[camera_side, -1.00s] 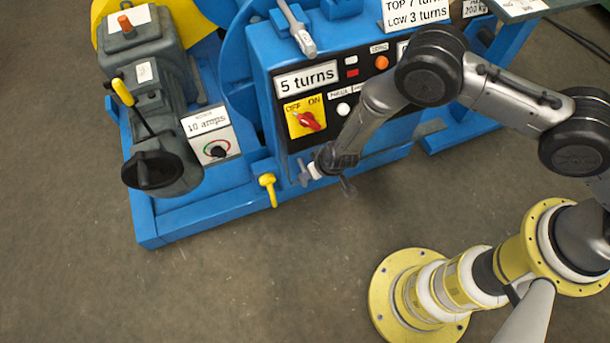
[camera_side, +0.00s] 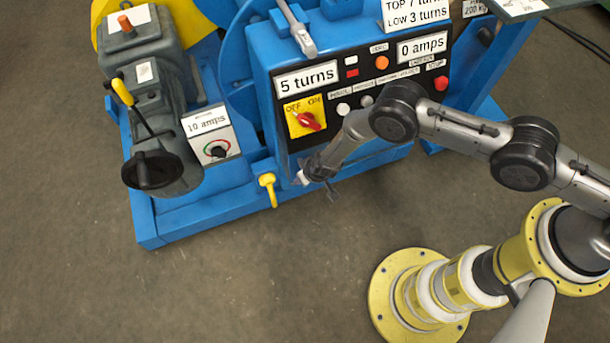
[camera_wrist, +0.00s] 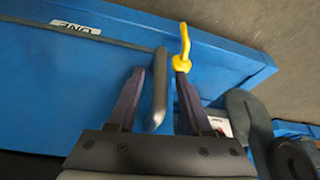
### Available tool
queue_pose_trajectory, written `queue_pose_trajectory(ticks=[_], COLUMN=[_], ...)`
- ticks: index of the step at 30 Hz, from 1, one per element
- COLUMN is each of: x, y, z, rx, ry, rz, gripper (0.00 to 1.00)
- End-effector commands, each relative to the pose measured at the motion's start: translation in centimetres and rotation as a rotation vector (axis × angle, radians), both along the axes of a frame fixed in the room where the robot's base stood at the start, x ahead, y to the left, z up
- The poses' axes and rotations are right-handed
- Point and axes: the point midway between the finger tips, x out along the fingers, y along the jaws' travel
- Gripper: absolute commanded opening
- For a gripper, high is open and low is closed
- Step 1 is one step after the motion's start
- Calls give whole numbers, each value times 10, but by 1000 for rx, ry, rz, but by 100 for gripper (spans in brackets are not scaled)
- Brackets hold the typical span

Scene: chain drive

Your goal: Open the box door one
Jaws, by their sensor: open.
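The blue box (camera_side: 285,165) stands below the black control panel, and its door is mostly behind my arm. In the wrist view a blue face (camera_wrist: 100,62) carries a label reading ONE (camera_wrist: 75,28), seen upside down. A dark grey bar handle (camera_wrist: 159,85) sticks out from this face. My gripper (camera_wrist: 160,74) is open, with one finger on each side of the handle; whether either touches it I cannot tell. In the side view my gripper (camera_side: 314,179) is at the lower front of the box. The door appears shut.
A yellow lever (camera_side: 267,188) is just left of my gripper; in the wrist view it (camera_wrist: 183,48) appears close by the right fingertip. A grey motor (camera_side: 155,90) and a 10 amps dial box (camera_side: 210,135) stand further left.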

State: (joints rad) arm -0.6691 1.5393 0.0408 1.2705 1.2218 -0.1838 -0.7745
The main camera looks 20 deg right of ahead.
Motion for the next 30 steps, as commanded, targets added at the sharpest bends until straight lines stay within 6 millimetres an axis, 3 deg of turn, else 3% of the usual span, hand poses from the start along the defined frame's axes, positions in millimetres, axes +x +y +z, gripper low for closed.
queue_pose_trajectory(ticks=[9,18,30], x=[1,1,0], y=[0,0,0], z=[-1,-1,-1], rx=[0,0,0], ry=[0,0,0], rz=[-1,0,0], gripper=[50,0,0])
